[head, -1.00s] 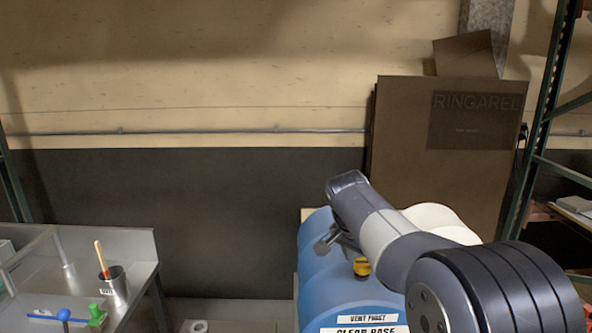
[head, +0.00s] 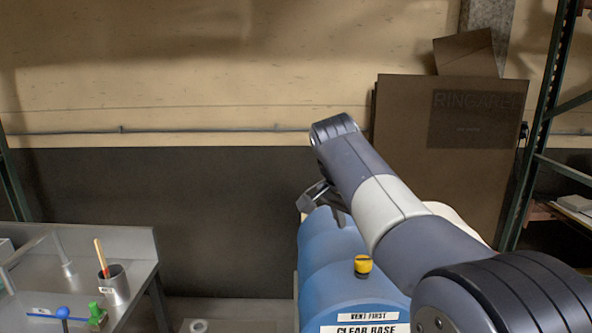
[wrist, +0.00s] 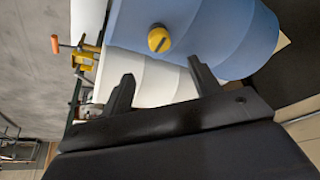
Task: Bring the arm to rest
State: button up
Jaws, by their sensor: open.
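My gripper (head: 325,198) is partly hidden behind my own arm in the head view, above the far end of a blue drum (head: 335,270). In the wrist view my gripper (wrist: 159,84) shows two dark fingers spread apart with nothing between them. Beyond the fingers are a white drum (wrist: 150,78) and the blue drum (wrist: 215,30) with its yellow cap (wrist: 159,39).
A metal bench (head: 110,240) at the left holds a metal can (head: 113,285) with a brush, plus blue and green items. A large brown box (head: 450,150) stands against the back wall. A shelf rack (head: 545,130) is at the right. Open space lies between bench and drums.

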aim_at(364, 260)
jog(key=p+x, duration=0.1)
jog(key=x, duration=0.9)
jog(key=shift+d+f, duration=0.1)
jog(key=shift+f, duration=0.25)
jog(key=shift+w+f+n, duration=0.2)
jog(key=shift+n, duration=0.1)
jog(key=shift+s+r+n+t+y+b, duration=0.15)
jog(key=shift+n+t+y+b, duration=0.25)
jog(key=shift+n, duration=0.3)
jog(key=shift+d+n+y+b, duration=0.1)
jog(key=shift+n+y+b, duration=0.3)
jog(key=shift+n, duration=0.8)
jog(key=n+y, duration=0.1)
jog(key=n, duration=0.1)
jog(key=n+b, duration=0.1)
jog(key=n, duration=0.1)
jog(key=shift+d+n+t+y+b, duration=0.15)
jog(key=shift+n+t+y+b, duration=0.15)
jog(key=shift+n+y, duration=0.1)
jog(key=n+y+b, duration=0.1)
jog(key=n, duration=0.3)
jog(key=shift+d+y, duration=0.1)
jog(key=shift+y, duration=0.3)
jog(key=n+g+y+b, duration=0.1)
jog(key=n, duration=0.4)
jog(key=shift+d, duration=0.1)
jog(key=shift+v, duration=0.95)
